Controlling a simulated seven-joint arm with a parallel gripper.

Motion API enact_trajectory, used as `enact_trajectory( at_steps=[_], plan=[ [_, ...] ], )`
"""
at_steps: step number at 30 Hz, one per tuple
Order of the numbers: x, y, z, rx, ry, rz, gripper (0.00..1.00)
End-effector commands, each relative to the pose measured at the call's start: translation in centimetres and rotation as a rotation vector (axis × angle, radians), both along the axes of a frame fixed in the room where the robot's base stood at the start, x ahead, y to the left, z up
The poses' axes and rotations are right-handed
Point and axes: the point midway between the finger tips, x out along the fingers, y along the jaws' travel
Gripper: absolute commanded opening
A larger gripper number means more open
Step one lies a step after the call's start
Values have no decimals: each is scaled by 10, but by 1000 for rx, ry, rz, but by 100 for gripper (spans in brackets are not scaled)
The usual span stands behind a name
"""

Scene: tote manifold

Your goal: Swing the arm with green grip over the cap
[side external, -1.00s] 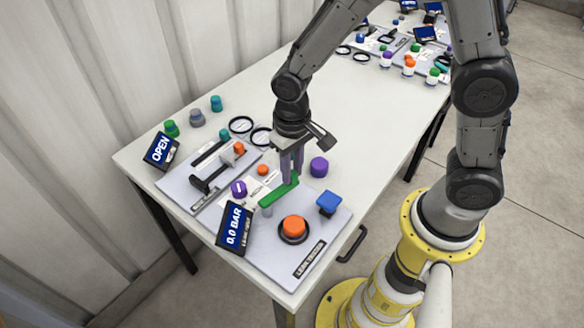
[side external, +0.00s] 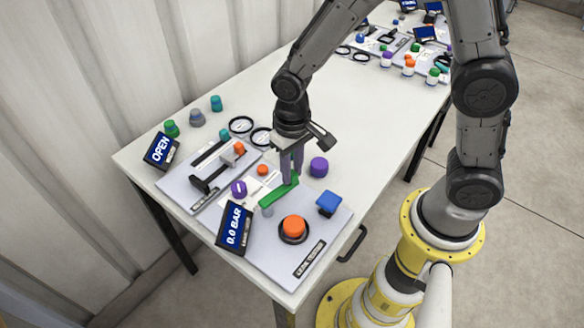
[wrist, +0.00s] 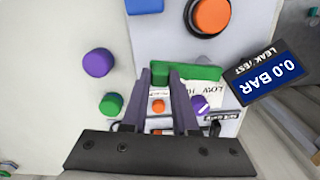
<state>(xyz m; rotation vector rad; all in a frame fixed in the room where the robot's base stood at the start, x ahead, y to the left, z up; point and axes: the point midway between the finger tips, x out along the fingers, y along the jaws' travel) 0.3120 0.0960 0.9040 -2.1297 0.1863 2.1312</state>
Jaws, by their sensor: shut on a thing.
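The arm with the green grip (side external: 278,193) lies over the grey leak-test board; it also shows in the wrist view (wrist: 200,73). My gripper (side external: 291,180) points down and is shut on the green grip near its far end. A purple cap with a white mark (side external: 238,188) sits to the left of the green grip, apart from it. A small orange cap (side external: 262,170) sits farther back; in the wrist view it shows between my fingers (wrist: 158,106). I cannot tell which cap is meant. My fingers hide part of the grip.
The board (side external: 330,225) carries a large orange button (side external: 294,227), a blue knob (side external: 327,202) and a 0.0 BAR display (side external: 234,227). A loose purple cap (side external: 319,167) stands right of my gripper. An OPEN display (side external: 160,149) stands left.

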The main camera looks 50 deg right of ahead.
Motion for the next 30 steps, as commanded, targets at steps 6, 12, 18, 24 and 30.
enact_trajectory(
  at_steps=[6,12,18,24,30],
  plan=[
    [0,0,1,0,-3,-4,0],
    [-3,1,1,1,-3,-49,0],
    [-12,4,2,2,-4,-167,0],
    [-24,10,2,2,-5,-344,0],
    [-35,18,2,3,-5,-532,0]
  ],
)
